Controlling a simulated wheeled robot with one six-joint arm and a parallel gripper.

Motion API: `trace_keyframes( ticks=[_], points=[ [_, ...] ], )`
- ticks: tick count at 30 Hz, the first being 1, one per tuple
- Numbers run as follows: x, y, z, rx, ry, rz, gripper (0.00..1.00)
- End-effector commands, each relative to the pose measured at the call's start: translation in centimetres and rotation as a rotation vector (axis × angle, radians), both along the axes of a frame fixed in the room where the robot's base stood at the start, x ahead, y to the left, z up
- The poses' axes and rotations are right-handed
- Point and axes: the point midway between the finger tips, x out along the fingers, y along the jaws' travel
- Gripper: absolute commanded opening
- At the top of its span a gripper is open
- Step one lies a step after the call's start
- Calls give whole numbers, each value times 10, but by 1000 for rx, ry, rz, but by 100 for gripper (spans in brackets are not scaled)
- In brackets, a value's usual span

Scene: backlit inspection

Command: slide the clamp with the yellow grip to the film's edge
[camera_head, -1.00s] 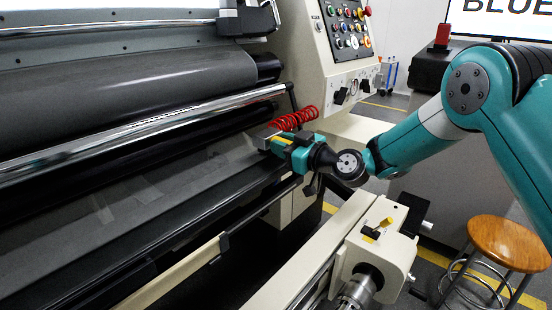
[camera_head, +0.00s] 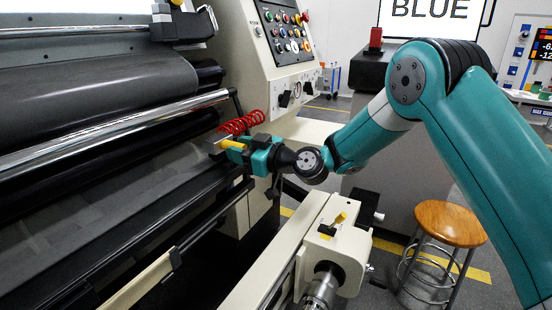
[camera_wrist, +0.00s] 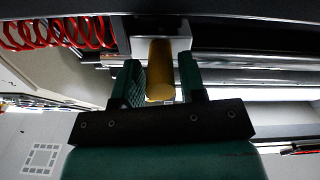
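The clamp (camera_head: 215,143) is a small metal block on the long rail of the machine, near its right end. Its yellow grip (camera_head: 233,145) juts toward my gripper (camera_head: 246,150). In the wrist view the yellow grip (camera_wrist: 161,72) lies between my two dark green fingers (camera_wrist: 163,84), coming from the pale clamp block (camera_wrist: 178,30). The fingers look apart, with a narrow gap on the right side of the grip; contact on the left side is unclear. The film's edge cannot be made out clearly.
A red coiled cable (camera_head: 241,122) hangs just behind the clamp, and also shows in the wrist view (camera_wrist: 58,32). A control panel (camera_head: 286,32) rises behind. A cream machine arm (camera_head: 300,235) stands in front below. A wooden stool (camera_head: 450,223) is at the right.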

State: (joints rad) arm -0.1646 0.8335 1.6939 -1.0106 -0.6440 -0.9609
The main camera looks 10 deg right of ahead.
Motion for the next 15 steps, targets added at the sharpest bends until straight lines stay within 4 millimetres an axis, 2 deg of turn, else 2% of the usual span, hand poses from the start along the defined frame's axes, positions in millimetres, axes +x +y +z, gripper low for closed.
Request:
trace_keyframes(
  ticks=[9,15],
  points=[
    [-48,-66,-4,1,3,-8,38],
    [-76,-100,-2,2,1,-7,38]
  ],
)
